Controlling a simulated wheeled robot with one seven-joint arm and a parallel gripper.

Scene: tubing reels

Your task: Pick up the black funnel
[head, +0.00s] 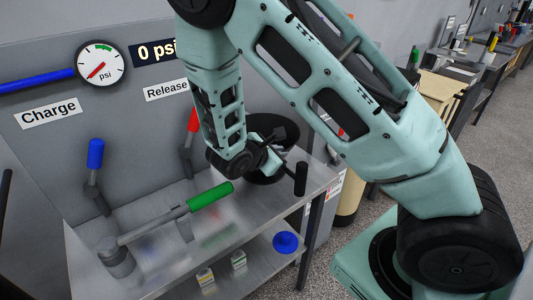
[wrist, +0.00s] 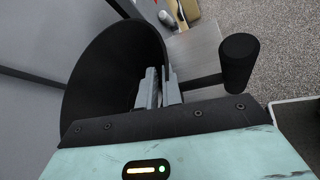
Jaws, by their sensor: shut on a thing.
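The black funnel (head: 280,130) is at the right end of the metal bench in the head view, partly hidden behind my gripper and forearm. Its wide, dark bowl (wrist: 105,65) fills the left and middle of the wrist view. My gripper (head: 268,160) is at the near side of the funnel. In the wrist view its grey fingers (wrist: 160,88) are close together at the funnel's right edge, shut on the funnel. The exact grip point is hard to see. I cannot tell whether the funnel is clear of the bench.
A black cylindrical handle (head: 300,178) on a rod stands close to the right of my gripper. A blue round object (head: 286,242) lies on the lower shelf.

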